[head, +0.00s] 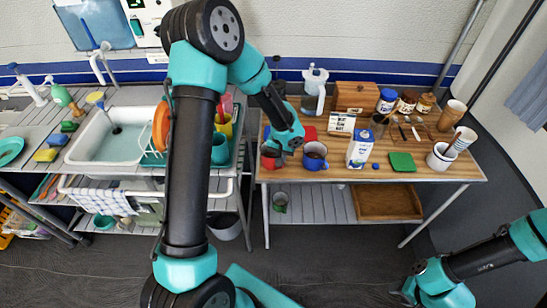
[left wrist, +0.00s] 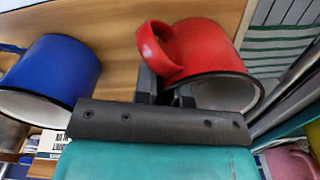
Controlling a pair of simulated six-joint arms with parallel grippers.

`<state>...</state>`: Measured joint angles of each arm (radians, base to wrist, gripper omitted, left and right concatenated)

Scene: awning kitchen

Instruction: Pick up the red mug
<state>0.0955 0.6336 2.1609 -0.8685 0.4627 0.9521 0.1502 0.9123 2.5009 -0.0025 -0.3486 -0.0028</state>
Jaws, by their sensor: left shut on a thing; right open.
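The red mug (head: 270,160) is at the front left of the wooden counter in the head view, partly hidden by my left gripper (head: 277,148). I cannot tell whether the mug touches the counter. My right gripper (head: 405,293) is open and empty at the lower right, over the floor, well away from the mug.
A blue mug (head: 315,156) stands close to the right of the red mug, and it shows in the left wrist view (left wrist: 55,75). A milk carton (head: 359,149), green cloth (head: 402,162) and white mug (head: 440,157) stand farther right. The sink (head: 112,138) is at the left.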

